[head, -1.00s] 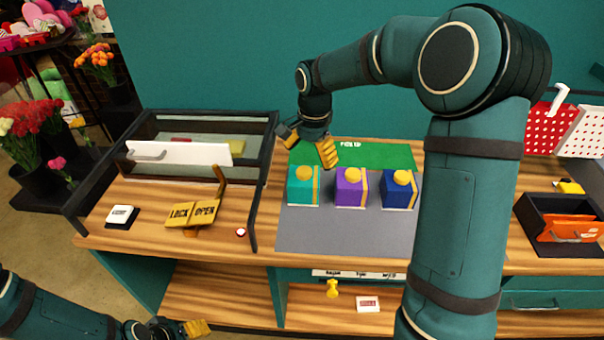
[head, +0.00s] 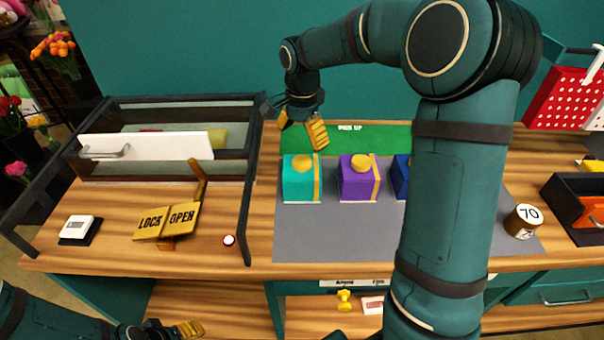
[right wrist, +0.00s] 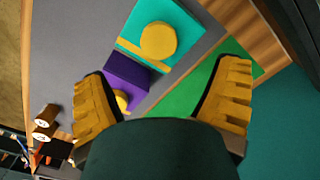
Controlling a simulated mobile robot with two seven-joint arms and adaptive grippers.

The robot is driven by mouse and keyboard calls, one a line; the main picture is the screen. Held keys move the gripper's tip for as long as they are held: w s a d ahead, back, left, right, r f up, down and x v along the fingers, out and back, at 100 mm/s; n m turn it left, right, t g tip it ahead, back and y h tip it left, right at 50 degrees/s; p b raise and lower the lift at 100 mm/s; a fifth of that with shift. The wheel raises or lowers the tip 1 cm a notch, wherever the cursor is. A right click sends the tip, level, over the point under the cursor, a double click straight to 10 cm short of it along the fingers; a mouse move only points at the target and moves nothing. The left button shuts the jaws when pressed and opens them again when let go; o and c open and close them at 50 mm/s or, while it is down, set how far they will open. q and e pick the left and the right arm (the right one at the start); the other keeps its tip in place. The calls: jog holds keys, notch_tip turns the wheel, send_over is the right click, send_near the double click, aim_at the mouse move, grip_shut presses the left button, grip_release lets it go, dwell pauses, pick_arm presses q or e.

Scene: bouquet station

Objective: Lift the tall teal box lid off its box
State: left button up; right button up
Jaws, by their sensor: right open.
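The teal box (head: 299,187) stands at the left of the box row on the grey mat. Its lid carries a round yellow knob (head: 302,164), and a yellow band runs down the box's right side. My right gripper (head: 303,132) is above and behind the teal box, apart from it, with nothing held. In the right wrist view the right gripper (right wrist: 160,75) has its yellow fingers spread wide; the teal lid (right wrist: 187,22) with its knob shows beyond them, above the middle. My left gripper (head: 188,330) is low at the bottom left, away from the boxes; its finger gap is unclear.
A purple box (head: 358,182) stands close right of the teal one; a blue box (head: 400,175) is partly hidden by my right arm. A green pick-up strip (head: 350,138) lies behind. A dark-framed case (head: 250,185) stands left. The grey mat (head: 320,235) is clear in front.

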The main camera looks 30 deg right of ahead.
aim_at(302, 160)
notch_tip(302, 160, down, 3)
jog(key=shift+w+r, duration=0.15)
jog(key=shift+r, duration=0.05)
jog(key=shift+s+f+b, duration=0.15)
jog(key=shift+f+b, duration=0.15)
jog(key=shift+f, duration=1.1)
jog(key=shift+s+f+b, duration=0.1)
jog(key=shift+f+b, duration=0.15)
jog(key=shift+f, duration=1.1)
jog(key=c, duration=1.3)
